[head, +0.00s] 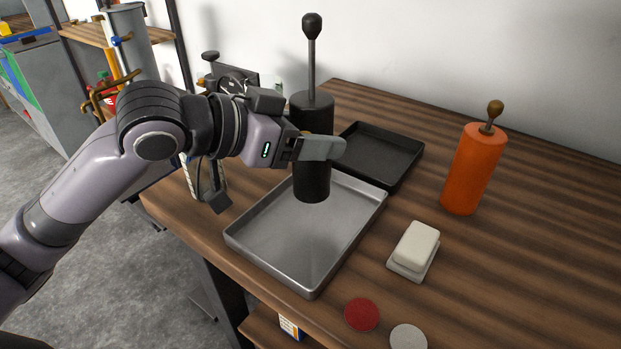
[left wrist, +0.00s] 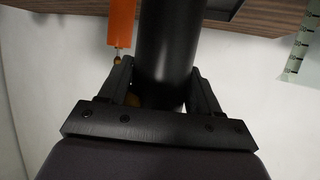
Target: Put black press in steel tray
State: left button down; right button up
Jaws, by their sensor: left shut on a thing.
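The black press (head: 312,183) is a tall dark cylinder with a thin rod and a round knob on top. It is upright over the back part of the steel tray (head: 262,256), a shallow grey rectangular tray near the table's left edge. I cannot tell whether its base touches the tray floor. My left gripper (head: 322,149) is shut on the press at mid-height and hides part of it. In the left wrist view the black cylinder (left wrist: 168,50) stands between both fingers. My right gripper is not in view.
A black tray (head: 385,150) lies just behind the steel tray. An orange press (head: 474,168) stands at the right. A white block on a small base (head: 414,248), a red disc (head: 361,314) and a pale disc (head: 408,338) lie in front. The table's right side is clear.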

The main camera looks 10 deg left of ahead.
aim_at(295, 174)
pick_arm(q)
notch_tip(295, 174, down, 6)
jog(key=shift+f+b, duration=0.15)
jog(key=shift+b, duration=0.4)
jog(key=shift+f, duration=0.1)
jog(key=shift+c, duration=1)
grip_release()
jog(key=shift+f, duration=0.15)
jog(key=v, duration=1.2)
